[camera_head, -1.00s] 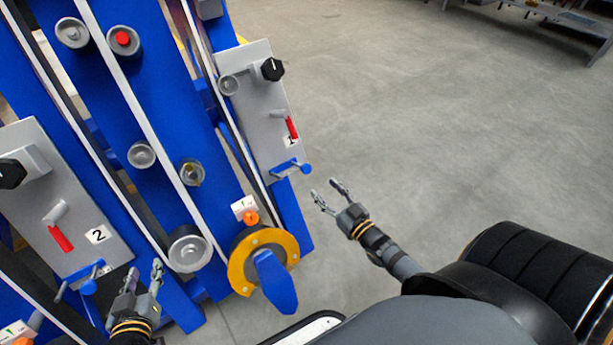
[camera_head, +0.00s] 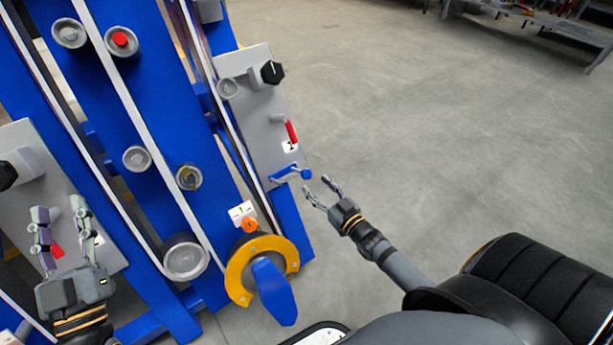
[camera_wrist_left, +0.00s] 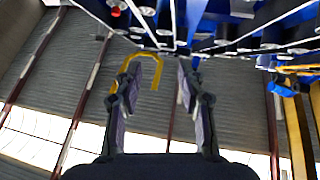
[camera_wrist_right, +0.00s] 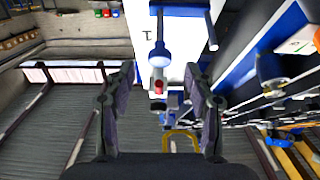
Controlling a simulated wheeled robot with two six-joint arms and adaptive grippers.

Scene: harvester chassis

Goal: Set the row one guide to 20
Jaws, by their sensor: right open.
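The grey panel marked 1 (camera_head: 262,130) carries a black knob (camera_head: 272,72), a red lever (camera_head: 291,131) and a blue handle (camera_head: 291,173). I cannot tell which part is the guide or read a scale. My right gripper (camera_head: 325,191) is open and empty, just below and right of the blue handle, apart from it. In the right wrist view the blue handle's round end (camera_wrist_right: 160,56) shows ahead of the open fingers (camera_wrist_right: 158,100). My left gripper (camera_head: 62,228) is open and empty in front of the panel marked 2 (camera_head: 30,150), partly hiding its red lever and number.
A yellow ring with a blue flap (camera_head: 272,290) sits at the lower middle, under an orange knob (camera_head: 249,225) and a white label. Several grey rollers line the blue frame (camera_head: 150,60). Open floor (camera_head: 440,130) lies to the right; a bench stands far back.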

